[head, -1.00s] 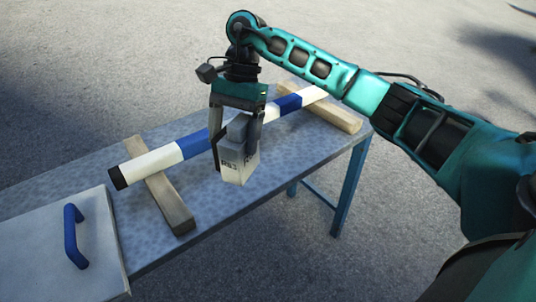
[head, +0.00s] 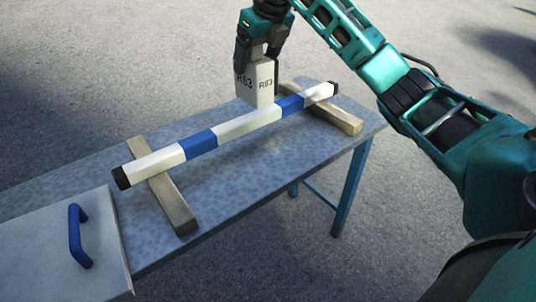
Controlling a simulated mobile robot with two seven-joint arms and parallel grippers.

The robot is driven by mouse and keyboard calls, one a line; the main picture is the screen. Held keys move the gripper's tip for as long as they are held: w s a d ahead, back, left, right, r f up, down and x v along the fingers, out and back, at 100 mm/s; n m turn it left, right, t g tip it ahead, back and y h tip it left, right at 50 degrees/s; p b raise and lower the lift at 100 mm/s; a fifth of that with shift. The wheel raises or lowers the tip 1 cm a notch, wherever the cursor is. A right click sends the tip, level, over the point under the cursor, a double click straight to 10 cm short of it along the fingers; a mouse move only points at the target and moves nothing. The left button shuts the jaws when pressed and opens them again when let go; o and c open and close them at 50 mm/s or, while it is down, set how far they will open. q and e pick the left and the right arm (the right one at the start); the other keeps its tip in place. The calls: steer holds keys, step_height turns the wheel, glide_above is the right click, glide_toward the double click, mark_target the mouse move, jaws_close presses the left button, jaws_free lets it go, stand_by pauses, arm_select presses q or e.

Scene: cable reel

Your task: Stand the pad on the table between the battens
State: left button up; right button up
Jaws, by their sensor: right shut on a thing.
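The pad (head: 262,82) is a pale grey block marked R63. My right gripper (head: 258,52) is shut on its upper part and holds it upright. The pad appears raised, on the far side of the striped bar, near the right batten; its lower end overlaps the bar in the picture, and I cannot tell whether they touch. The left batten (head: 171,200) and the right batten (head: 335,115) are wooden and lie on the table (head: 240,185). My left gripper is not in view.
A white and blue bar (head: 235,129) with black ends rests across both battens. A pale panel with a blue handle (head: 76,237) is at the table's left end. The table's near side between the battens is clear.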

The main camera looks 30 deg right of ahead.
steer(key=shift+d+f, duration=0.1)
steer(key=shift+f, duration=0.2)
arm_select(q)
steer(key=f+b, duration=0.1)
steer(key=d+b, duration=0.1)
steer(key=b, duration=0.1)
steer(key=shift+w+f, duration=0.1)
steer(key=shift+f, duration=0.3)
arm_select(e)
step_height(320, 180, down, 19)
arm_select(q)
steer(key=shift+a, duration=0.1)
arm_select(e)
steer(key=o, duration=1.7)
steer(key=shift+f, duration=0.2)
